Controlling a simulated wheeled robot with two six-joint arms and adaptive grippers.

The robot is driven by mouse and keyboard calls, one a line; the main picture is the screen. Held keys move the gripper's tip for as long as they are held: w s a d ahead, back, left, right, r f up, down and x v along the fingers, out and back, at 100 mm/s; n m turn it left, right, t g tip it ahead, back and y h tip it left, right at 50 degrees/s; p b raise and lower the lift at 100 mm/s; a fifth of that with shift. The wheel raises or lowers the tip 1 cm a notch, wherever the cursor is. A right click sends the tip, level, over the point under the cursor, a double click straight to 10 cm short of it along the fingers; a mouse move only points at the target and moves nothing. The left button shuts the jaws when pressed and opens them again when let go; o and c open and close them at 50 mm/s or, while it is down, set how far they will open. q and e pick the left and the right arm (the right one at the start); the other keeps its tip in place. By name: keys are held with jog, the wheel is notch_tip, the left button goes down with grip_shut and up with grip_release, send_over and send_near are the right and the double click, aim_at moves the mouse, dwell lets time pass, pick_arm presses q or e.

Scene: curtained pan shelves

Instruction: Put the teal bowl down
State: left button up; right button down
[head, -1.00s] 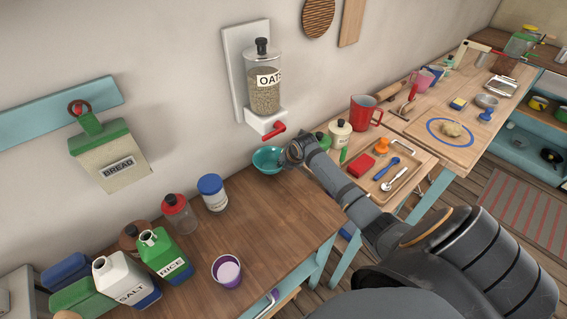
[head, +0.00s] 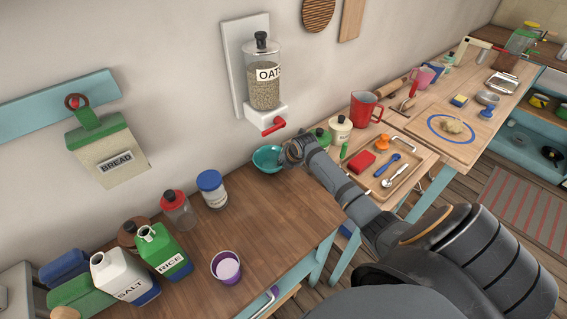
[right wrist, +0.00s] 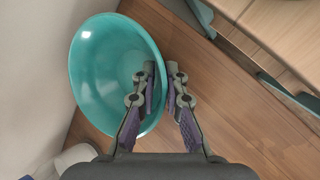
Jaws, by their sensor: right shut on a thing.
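The teal bowl (head: 267,158) is below the oats dispenser (head: 264,88), by the wall at the back of the wooden counter (head: 228,236). In the right wrist view the bowl (right wrist: 108,75) looks empty, and its rim runs between my fingers. My right gripper (head: 287,156) is shut on the bowl's right rim; its fingers (right wrist: 165,80) show on either side of the wall. I cannot tell for sure whether the bowl's base touches the counter. My left gripper is not in view.
A blue-lidded jar (head: 212,188), a red-lidded jar (head: 177,210) and a purple cup (head: 226,267) stand on the counter. The dispenser's red lever (head: 273,126) is just above the bowl. A wooden tray (head: 405,178) is to the right.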

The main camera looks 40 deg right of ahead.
jog(key=shift+f, duration=0.25)
jog(key=c, duration=1.3)
grip_release()
jog(key=shift+c, duration=0.2)
jog(key=v, duration=1.2)
jog(key=shift+r, duration=0.1)
grip_shut()
